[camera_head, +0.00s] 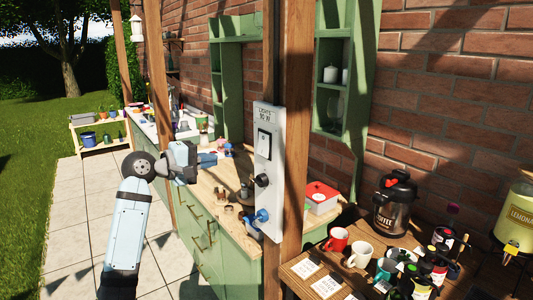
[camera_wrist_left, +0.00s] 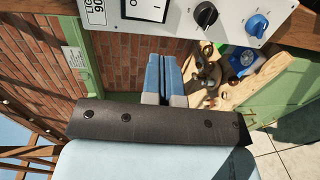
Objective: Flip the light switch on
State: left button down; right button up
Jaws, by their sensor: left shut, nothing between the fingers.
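The light switch (camera_head: 264,143) is a white rocker in a dark frame. It sits high on a pale upright panel (camera_head: 275,168) on a wooden post. In the left wrist view the rocker (camera_wrist_left: 147,11) shows at the top edge, partly cut off, with an O mark. Which way it is tipped I cannot tell. My left gripper (camera_head: 192,162) is in the air to the left of the panel, apart from it. In the left wrist view its blue fingers (camera_wrist_left: 165,62) are together and empty, below the panel in the picture. My right gripper is not in view.
A black knob (camera_head: 262,180) and a blue knob (camera_head: 262,215) sit below the switch on the panel. A wooden counter on green cabinets (camera_head: 205,230) runs behind. A coffee urn (camera_head: 394,205) and mugs stand on the table at right. Paving is clear at left.

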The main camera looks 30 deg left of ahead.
aim_at(262, 153)
pick_arm(q)
jog(key=shift+s, duration=0.2)
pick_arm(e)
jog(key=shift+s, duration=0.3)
pick_arm(q)
jog(key=p+x, duration=0.3)
jog(key=x, duration=1)
jog(key=shift+w+d, duration=0.1)
jog(key=shift+w, duration=0.25)
jog(key=shift+w+d, duration=0.1)
jog(key=shift+w, duration=0.1)
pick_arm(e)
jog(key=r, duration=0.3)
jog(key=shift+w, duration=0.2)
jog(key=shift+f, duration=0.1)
pick_arm(q)
jog(key=shift+w+d+f+t+b, duration=0.1)
jog(key=shift+w+f+t+b, duration=0.25)
jog(key=shift+b, duration=0.3)
jog(key=shift+s+r, duration=0.1)
jog(key=shift+r, duration=0.15)
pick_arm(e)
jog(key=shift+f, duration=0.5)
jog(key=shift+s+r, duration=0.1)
